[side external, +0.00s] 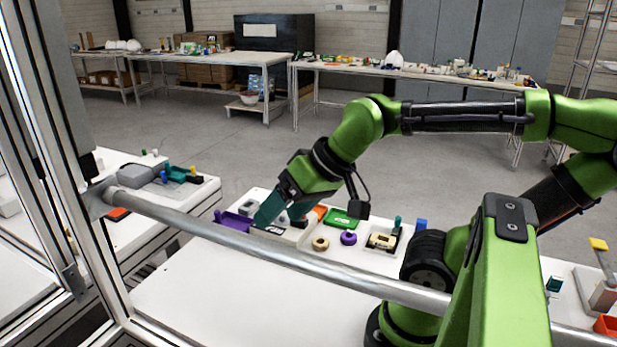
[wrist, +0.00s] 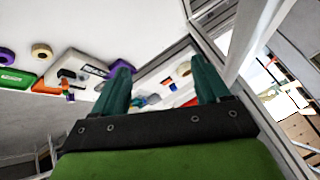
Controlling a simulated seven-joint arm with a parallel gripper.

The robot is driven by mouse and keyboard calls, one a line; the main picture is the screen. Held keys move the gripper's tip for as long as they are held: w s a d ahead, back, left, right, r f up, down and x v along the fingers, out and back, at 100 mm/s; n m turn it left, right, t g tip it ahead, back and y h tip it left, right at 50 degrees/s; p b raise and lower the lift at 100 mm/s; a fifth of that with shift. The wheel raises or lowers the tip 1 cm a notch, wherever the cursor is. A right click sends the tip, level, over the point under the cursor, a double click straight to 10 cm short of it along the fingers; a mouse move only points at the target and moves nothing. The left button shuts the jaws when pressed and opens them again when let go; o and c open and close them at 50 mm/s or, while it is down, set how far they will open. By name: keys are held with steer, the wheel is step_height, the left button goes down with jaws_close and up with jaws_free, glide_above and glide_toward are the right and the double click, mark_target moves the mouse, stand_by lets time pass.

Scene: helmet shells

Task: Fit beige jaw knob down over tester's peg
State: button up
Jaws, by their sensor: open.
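The beige knob (side external: 320,244) is a short round piece with a darker centre, standing on the white table. It also shows at the upper left of the wrist view (wrist: 41,50). A light grey plate-like unit with a dark label, which looks like the tester (wrist: 92,68), lies beside it in the wrist view; in the side view it is partly behind my gripper. I cannot make out its peg clearly. My gripper (wrist: 160,64) is open with nothing between its teal fingers. In the side view my gripper (side external: 268,212) is low over the table's far-left part, left of the knob and apart from it.
A purple knob (side external: 348,238) stands just right of the beige one. A green tray (side external: 341,219), a purple tray (side external: 232,223) and a pale tray with a beige part (side external: 383,241) are nearby. A metal rail (side external: 270,256) crosses the side view. The table's front is clear.

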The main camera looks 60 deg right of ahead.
steer(key=w+d+f+m+g+h, duration=0.1)
steer(key=w+d+f+m, duration=0.1)
steer(key=d, duration=0.3)
steer(key=n+g+h, duration=0.1)
steer(key=n+g, duration=0.5)
steer(key=n, duration=0.4)
glide_above(319, 237)
steer(key=a, duration=0.2)
step_height(319, 237, down, 6)
steer(key=f, duration=1.6)
steer(key=shift+s+d+f, duration=0.15)
steer(key=shift+s+d, duration=0.15)
steer(key=c, duration=1.1)
